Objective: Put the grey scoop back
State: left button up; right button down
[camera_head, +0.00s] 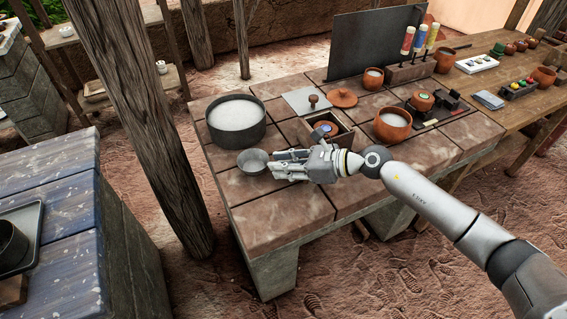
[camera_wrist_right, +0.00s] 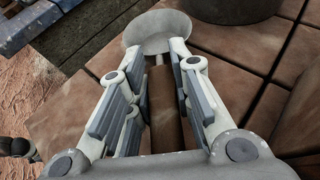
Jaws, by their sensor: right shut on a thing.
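The grey scoop (camera_head: 252,161) is at the front left of the tiled table, its bowl pointing left. Its bowl also shows at the top of the right wrist view (camera_wrist_right: 155,32), and its brown handle (camera_wrist_right: 164,110) runs between my fingers. My right gripper (camera_head: 285,165) is shut on the handle, also seen in the wrist view (camera_wrist_right: 163,62). A dark grey pot (camera_head: 234,137) with white contents stands just behind the scoop bowl. I cannot tell whether the scoop touches the tabletop. My left gripper is not in view.
The tiled table (camera_head: 275,215) is bare in front of the gripper. A wooden post (camera_head: 148,120) rises left of the table.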

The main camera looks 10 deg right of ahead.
jog(key=shift+f+b, duration=0.55)
jog(key=shift+f, duration=0.05)
jog(key=c, duration=1.2)
grip_release()
jog(key=shift+d, duration=0.1)
jog(key=v, duration=1.2)
jog(key=shift+r, duration=0.15)
